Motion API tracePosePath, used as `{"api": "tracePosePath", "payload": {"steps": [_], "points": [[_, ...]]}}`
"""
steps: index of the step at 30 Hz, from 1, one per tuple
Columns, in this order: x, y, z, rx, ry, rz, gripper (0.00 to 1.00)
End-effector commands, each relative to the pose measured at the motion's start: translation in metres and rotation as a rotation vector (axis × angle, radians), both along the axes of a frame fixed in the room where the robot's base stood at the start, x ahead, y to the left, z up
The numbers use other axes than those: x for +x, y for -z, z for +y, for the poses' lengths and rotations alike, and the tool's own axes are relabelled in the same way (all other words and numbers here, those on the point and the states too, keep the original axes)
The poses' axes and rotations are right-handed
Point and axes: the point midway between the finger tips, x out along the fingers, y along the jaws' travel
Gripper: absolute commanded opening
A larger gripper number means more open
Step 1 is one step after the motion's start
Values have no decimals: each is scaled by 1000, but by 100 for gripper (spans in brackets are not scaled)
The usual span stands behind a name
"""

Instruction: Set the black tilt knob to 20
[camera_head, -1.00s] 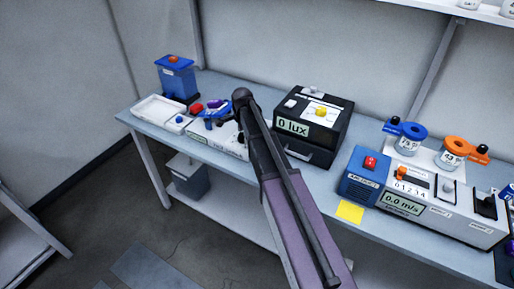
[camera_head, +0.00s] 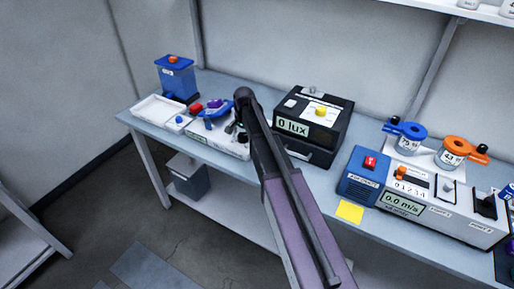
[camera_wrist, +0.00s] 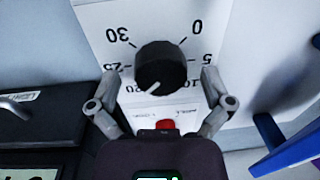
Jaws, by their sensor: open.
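The black tilt knob (camera_wrist: 162,66) fills the middle of the wrist view, on a white panel (camera_wrist: 120,12) with a dial scale that appears upside down. Its white pointer mark aims to the lower left, close to the 20 mark. My gripper (camera_wrist: 160,74) is open, one finger left of the knob and one right of it, with a visible gap on both sides. In the head view my arm hides most of the gripper and the knob cannot be made out clearly.
A red button (camera_wrist: 165,125) sits just below the knob. A black box with a handle (camera_wrist: 40,120) is at left in the wrist view. The head view shows the lux box (camera_head: 315,120), a blue-and-purple holder (camera_head: 216,107) and the airflow unit (camera_head: 440,205) on the bench.

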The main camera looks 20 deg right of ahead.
Motion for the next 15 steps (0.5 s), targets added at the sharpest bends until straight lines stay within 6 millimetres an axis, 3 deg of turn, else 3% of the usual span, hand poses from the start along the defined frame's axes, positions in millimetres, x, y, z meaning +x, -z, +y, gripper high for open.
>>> {"api": "tracePosePath", "payload": {"steps": [15], "points": [[0,0,-1,-1,-338,1,100]]}}
